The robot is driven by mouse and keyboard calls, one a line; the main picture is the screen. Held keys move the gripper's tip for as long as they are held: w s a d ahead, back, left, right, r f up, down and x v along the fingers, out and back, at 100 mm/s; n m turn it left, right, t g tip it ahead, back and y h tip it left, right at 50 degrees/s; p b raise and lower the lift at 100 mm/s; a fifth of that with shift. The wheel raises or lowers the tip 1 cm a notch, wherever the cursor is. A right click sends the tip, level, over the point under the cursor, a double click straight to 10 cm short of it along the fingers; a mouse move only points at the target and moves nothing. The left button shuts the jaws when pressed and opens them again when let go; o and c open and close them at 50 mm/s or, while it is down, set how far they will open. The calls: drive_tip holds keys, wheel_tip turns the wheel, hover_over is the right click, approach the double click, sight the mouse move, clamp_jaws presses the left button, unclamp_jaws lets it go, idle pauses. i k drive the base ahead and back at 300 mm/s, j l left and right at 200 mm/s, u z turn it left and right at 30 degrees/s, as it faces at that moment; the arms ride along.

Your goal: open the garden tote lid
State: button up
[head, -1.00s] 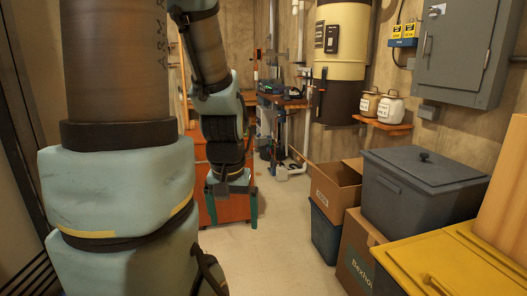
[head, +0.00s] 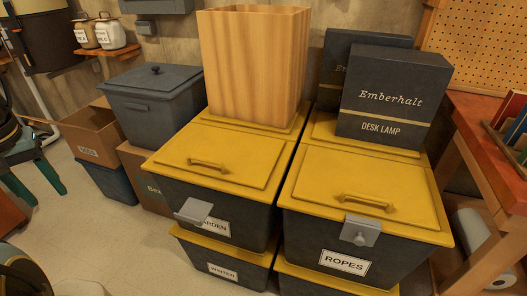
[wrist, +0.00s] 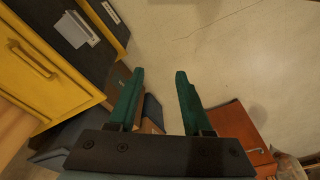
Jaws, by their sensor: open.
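The garden tote (head: 240,240) is a dark bin with a yellow lid (head: 215,165), which lies closed. The lid has a yellow handle (head: 208,164). A grey latch plate (head: 193,210) at the front edge covers part of the "GARDEN" label (head: 216,228); I cannot tell whether it is fastened. In the wrist view the lid (wrist: 35,75) and latch (wrist: 75,28) show at the upper left. My gripper (head: 33,190) is at the left in the head view, well apart from the tote. Its green fingers (wrist: 160,72) are open and empty over the floor.
A tall wooden box (head: 255,70) stands on yellow lid surface behind the handle; I cannot tell whether it is the same lid. The ropes tote (head: 370,225) is at the right, the winter tote (head: 222,268) below. Bare floor (head: 95,220) lies left of the totes.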

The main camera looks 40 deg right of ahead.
sight(247, 166)
drive_tip(key=z, duration=0.5)
drive_tip(key=l+z, duration=0.1)
drive_tip(key=z, duration=0.4)
drive_tip(key=i+z, duration=0.1)
drive_tip(key=z, duration=0.4)
drive_tip(key=j+u, duration=0.3)
drive_tip(key=i+j+u, duration=0.15)
drive_tip(key=u, duration=0.2)
drive_tip(key=i+j+u, duration=0.15)
drive_tip(key=j+u, duration=0.15)
drive_tip(key=j, duration=0.1)
